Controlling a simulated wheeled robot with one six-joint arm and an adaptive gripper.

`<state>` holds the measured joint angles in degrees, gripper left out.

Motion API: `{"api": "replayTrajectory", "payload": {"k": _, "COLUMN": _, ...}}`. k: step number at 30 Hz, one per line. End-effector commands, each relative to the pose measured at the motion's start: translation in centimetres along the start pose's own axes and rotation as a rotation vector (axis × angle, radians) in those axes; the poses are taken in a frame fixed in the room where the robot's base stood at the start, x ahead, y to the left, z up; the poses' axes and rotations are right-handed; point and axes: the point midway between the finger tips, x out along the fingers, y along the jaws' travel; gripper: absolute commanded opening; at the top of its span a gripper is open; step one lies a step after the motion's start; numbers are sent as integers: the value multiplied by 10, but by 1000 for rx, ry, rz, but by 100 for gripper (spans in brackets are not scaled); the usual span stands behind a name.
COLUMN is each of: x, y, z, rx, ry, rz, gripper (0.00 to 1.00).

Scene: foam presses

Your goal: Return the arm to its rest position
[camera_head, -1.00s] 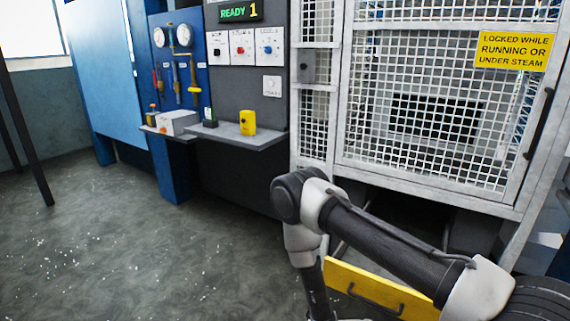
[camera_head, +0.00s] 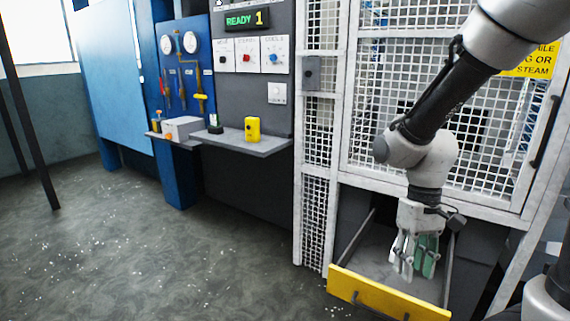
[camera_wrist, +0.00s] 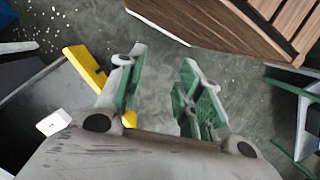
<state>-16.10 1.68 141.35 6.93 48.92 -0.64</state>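My gripper (camera_head: 413,268) hangs fingers-down at the end of my arm, in front of the mesh cage and over the open drawer (camera_head: 385,296) as seen in the head view. Its green-padded fingers stand apart in the wrist view (camera_wrist: 160,92), with only grey floor showing between them. It holds nothing that I can see. My arm comes down from the upper right of the head view. Its height above the drawer is hard to tell.
The yellow-fronted drawer sticks out below the mesh door (camera_head: 400,110). A shelf (camera_head: 262,146) with a yellow box (camera_head: 252,129) is to the left, under a READY 1 display (camera_head: 247,19). A slatted wooden thing (camera_wrist: 235,22) shows in the wrist view. Floor at left is clear.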

Motion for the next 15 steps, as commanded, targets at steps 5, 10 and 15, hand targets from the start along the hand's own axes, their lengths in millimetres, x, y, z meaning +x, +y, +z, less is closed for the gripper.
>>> {"api": "replayTrajectory", "payload": {"k": 5, "x": -59, "y": 31, "z": 45, "rx": 36, "ry": 134, "rz": 39, "gripper": 35}}
{"api": "replayTrajectory", "payload": {"k": 10, "x": -102, "y": 53, "z": 76, "rx": 87, "ry": 343, "rz": 72, "gripper": 35}}
{"api": "replayTrajectory", "payload": {"k": 15, "x": -133, "y": 62, "z": 98, "rx": 147, "ry": 518, "rz": 82, "gripper": 35}}
